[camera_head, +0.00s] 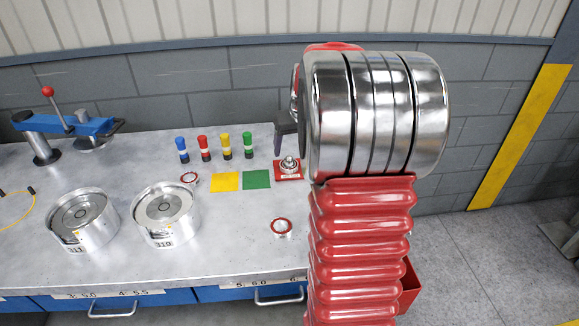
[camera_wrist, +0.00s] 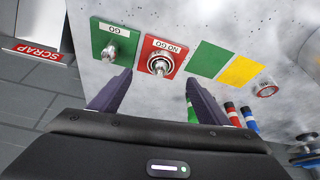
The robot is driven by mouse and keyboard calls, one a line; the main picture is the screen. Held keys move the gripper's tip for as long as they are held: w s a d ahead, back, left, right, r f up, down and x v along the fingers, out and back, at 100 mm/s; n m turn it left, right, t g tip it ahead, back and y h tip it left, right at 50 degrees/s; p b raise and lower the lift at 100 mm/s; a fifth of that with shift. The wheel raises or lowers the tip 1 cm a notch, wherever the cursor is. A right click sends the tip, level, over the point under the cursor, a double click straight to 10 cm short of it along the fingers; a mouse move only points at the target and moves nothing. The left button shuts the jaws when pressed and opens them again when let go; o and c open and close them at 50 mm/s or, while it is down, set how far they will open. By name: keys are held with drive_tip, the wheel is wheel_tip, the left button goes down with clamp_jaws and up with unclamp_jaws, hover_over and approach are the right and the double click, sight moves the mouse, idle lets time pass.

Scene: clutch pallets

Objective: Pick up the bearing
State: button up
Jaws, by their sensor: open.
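Two red-and-silver bearing rings lie on the bench in the head view. One bearing (camera_head: 189,177) is left of the yellow pad and also shows in the wrist view (camera_wrist: 265,87). The other bearing (camera_head: 282,226) lies nearer the bench front. A silver round part (camera_head: 289,166) stands on the red NO GO pad; it looks ring-shaped in the wrist view (camera_wrist: 160,62), but I cannot tell whether a bearing is around a post there. My gripper (camera_wrist: 159,76) is open, its fingers either side of the NO GO pad in the picture, apparently above it and empty.
A green GO pad (camera_wrist: 105,42) carries a silver post. Yellow (camera_head: 224,181) and green (camera_head: 257,179) pads lie beside the NO GO pad. Several coloured cylinders (camera_head: 204,147) stand behind. Two silver housings (camera_head: 168,213) and a blue lever press (camera_head: 66,125) are left. My arm hides the bench's right.

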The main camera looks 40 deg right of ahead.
sight(290, 159)
drive_tip(key=shift+x, duration=2.05)
drive_tip(key=shift+x, duration=2.6)
drive_tip(key=shift+w, duration=0.15)
drive_tip(key=c, duration=1.4)
drive_tip(key=shift+r, duration=0.15)
wheel_tip(290, 159, up, 10)
drive_tip(key=shift+f, duration=0.1)
